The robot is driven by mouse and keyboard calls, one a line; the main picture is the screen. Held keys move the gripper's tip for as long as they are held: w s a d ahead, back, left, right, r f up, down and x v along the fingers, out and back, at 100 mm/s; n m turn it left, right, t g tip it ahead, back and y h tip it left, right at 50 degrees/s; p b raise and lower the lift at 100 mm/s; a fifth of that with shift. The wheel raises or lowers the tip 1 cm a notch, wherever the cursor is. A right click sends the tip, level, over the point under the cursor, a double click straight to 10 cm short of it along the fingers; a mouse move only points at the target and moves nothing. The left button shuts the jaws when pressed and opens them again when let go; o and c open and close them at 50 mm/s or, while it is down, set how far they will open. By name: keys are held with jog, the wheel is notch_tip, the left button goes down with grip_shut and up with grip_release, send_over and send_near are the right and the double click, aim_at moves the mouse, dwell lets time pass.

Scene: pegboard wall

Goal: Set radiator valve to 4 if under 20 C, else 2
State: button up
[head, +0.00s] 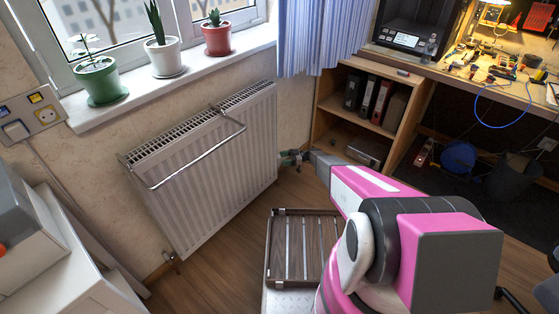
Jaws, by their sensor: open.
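A white panel radiator (205,165) hangs on the wall below the window, with a chrome rail across its front. My gripper (291,157) is at the radiator's right end, reaching in from the right. It is open, but its fingers look small and dark at this distance. I cannot make out the radiator valve dial or its numbers; the area at the fingertips is too small to tell whether they touch anything. A pipe fitting (172,258) shows at the radiator's lower left corner. No temperature reading is legible.
A wall panel (33,115) with a switch and socket is at left. Potted plants stand on the windowsill (185,75). A wooden shelf (345,135) with binders and a cluttered workbench (490,82) stand at right.

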aim_at(279, 160)
jog(key=shift+x, duration=1.75)
jog(key=c, duration=0.9)
jog(key=shift+s+t, duration=0.15)
jog(key=shift+t, duration=0.15)
jog(key=m+t, duration=0.2)
jog(key=t, duration=0.1)
jog(key=m+t, duration=0.2)
jog(key=shift+s+r+t, duration=0.1)
jog(key=shift+s+t, duration=0.15)
jog(key=shift+t, duration=0.15)
jog(key=m+t+h, duration=0.1)
jog(key=m+t, duration=0.1)
jog(key=t, duration=0.1)
jog(key=m+t+h, duration=0.1)
jog(key=m+t, duration=0.2)
jog(key=t, duration=0.1)
jog(key=shift+h, duration=0.3)
jog(key=shift+m+t, duration=0.3)
jog(key=shift+t, duration=0.2)
